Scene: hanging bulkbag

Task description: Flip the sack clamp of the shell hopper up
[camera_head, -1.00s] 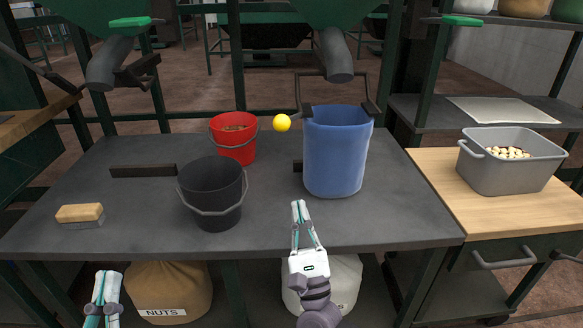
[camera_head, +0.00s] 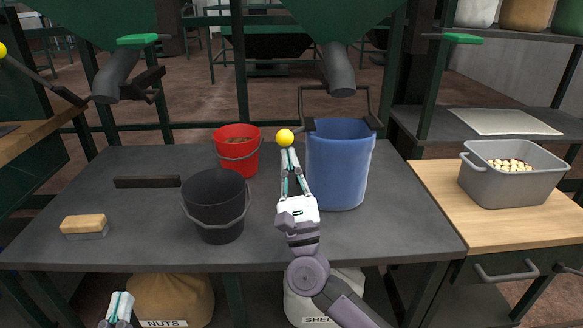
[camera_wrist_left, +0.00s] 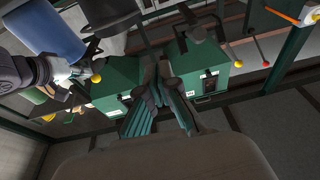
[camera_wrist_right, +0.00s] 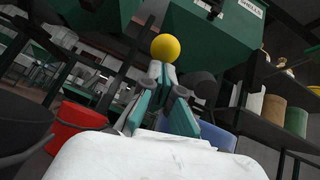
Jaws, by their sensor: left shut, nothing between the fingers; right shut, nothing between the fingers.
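The clamp's yellow ball knob (camera_head: 285,138) sits left of the dark clamp frame (camera_head: 335,88) under the right hopper's spout (camera_head: 338,72). My right gripper (camera_head: 289,152) is shut and empty, its fingertips at or just below the ball; I cannot tell whether they touch. In the right wrist view the ball (camera_wrist_right: 165,48) stands just beyond the shut fingertips (camera_wrist_right: 160,70), with the green hopper (camera_wrist_right: 195,52) behind. My left gripper (camera_head: 122,300) is shut and empty, low at the front left, below the table's edge. It also shows in the left wrist view (camera_wrist_left: 155,85).
A blue bucket (camera_head: 338,170) stands right of my right gripper. A red bucket (camera_head: 238,155) and a black bucket (camera_head: 216,212) stand to its left. A brush (camera_head: 85,226) lies at the table's left. A grey bin (camera_head: 512,178) is on the right bench.

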